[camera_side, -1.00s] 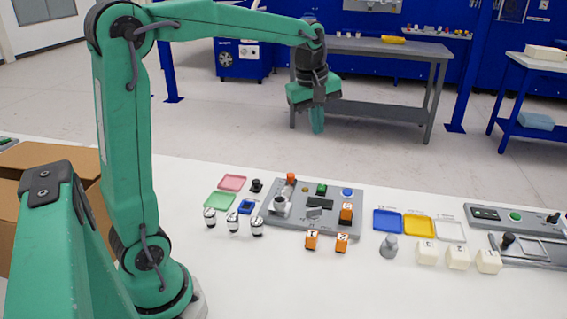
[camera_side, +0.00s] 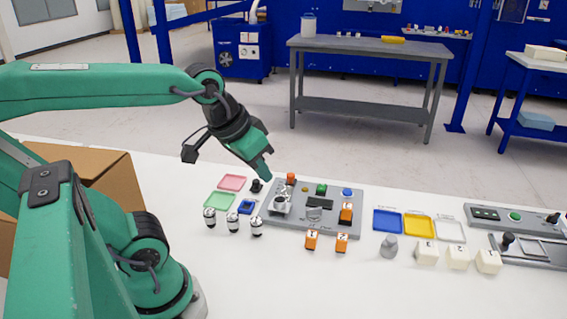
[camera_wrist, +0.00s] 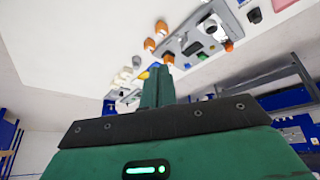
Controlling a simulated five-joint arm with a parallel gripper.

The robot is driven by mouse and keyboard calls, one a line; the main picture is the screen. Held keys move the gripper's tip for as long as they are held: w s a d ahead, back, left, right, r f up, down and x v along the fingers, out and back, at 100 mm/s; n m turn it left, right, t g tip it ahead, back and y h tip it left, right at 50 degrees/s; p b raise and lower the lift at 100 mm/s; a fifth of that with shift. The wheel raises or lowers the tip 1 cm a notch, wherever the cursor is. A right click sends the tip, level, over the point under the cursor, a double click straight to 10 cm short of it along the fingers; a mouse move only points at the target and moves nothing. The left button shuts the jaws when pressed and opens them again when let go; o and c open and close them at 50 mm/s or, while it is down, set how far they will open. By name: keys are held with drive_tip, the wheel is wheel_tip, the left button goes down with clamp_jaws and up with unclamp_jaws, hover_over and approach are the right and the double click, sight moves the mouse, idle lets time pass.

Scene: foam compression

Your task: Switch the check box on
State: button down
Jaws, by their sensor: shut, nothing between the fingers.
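My gripper (camera_side: 264,174) is shut and empty. It is tilted down and to the right, in the air near the upper left corner of a grey control panel (camera_side: 290,222). The panel carries a green button (camera_side: 321,189), a blue button (camera_side: 347,192), an orange knob (camera_side: 291,178) and a dark rocker-like part (camera_side: 320,203). At the far right is a grey box (camera_side: 500,222) with a green round button (camera_side: 515,216) and a black toggle-like knob (camera_side: 553,218). I cannot tell which one is the check box. In the wrist view the closed fingers (camera_wrist: 157,88) point toward the table.
Pink (camera_side: 233,182) and green (camera_side: 220,200) trays and several white-and-black pieces (camera_side: 233,225) stand left of the panel. Blue (camera_side: 387,221) and yellow (camera_side: 419,224) trays and white blocks (camera_side: 458,258) stand to its right.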

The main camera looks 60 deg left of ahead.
drive_tip(key=shift+s+d+f+m, duration=0.2)
drive_tip(key=shift+s+f+m, duration=0.45)
drive_tip(key=shift+s, duration=0.2)
drive_tip(key=c, duration=1.5)
unclamp_jaws()
drive_tip(key=shift+w+r, duration=0.1)
drive_tip(key=shift+o, duration=1.3)
drive_tip(key=shift+w+r, duration=0.1)
drive_tip(key=shift+w, duration=0.05)
drive_tip(key=w+a+n+g, duration=0.15)
drive_tip(key=w+a, duration=0.25)
drive_tip(key=w, duration=0.5)
drive_tip(key=w+a+n+g, duration=0.1)
drive_tip(key=w+a+n, duration=0.2)
drive_tip(key=w, duration=0.6)
drive_tip(key=w+a+f+n+g, duration=0.1)
drive_tip(key=w+a+f, duration=0.2)
drive_tip(key=w+f, duration=0.1)
drive_tip(key=w+a+f+n+g, duration=0.1)
drive_tip(key=w+a+f+n, duration=0.1)
drive_tip(key=w+a+f, duration=0.2)
drive_tip(key=w+a+f+n+g, duration=0.1)
drive_tip(key=w+a+f, duration=0.2)
drive_tip(key=f, duration=0.3)
drive_tip(key=shift+w+a+f, duration=0.2)
drive_tip(key=shift+w+f, duration=0.15)
drive_tip(key=shift+w, duration=0.1)
